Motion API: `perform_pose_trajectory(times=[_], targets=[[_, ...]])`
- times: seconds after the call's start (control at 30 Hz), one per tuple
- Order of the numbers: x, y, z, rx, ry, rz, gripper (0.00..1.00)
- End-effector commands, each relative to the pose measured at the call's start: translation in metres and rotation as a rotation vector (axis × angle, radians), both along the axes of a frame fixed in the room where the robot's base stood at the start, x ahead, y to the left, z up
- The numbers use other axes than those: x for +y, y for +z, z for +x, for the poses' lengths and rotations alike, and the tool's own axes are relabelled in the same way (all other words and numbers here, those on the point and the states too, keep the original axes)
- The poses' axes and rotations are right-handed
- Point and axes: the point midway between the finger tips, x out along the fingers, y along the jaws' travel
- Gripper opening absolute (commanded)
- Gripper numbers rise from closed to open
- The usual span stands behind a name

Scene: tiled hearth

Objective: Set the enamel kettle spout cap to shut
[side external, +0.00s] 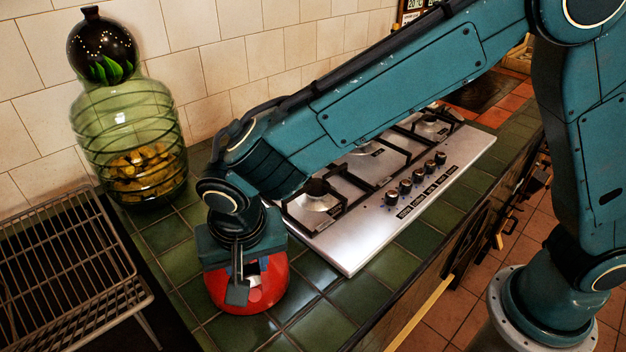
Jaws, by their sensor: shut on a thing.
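A red enamel kettle (268,292) stands on the green tiled counter at the lower middle of the side external view. My gripper (240,285) points down over the kettle, in front of its upper side. It is shut on a part of the kettle, but the gripper body hides which part. The spout cap cannot be made out, so I cannot tell whether it is open or shut. The kettle's top is mostly hidden behind my gripper.
A steel gas hob (355,237) with black grates and several knobs lies right of the kettle. A green glass jar (125,135) stands at the back left. A wire rack (70,260) is at the left. Green tiles are clear at the counter's front edge (325,325).

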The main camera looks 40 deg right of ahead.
Motion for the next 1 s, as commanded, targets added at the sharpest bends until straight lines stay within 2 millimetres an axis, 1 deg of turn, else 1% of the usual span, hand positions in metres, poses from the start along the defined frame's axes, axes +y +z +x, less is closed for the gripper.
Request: perform_pose_trajectory(times=[0.5, 0.7, 1.0], targets=[[0.005, 0.000, -0.011, -0.306, 0.002, -0.131, 0.08], [0.006, 0.000, -0.013, -0.369, 0.001, -0.157, 0.08], [0.006, 0.001, -0.012, -0.391, -0.001, -0.166, 0.08]])
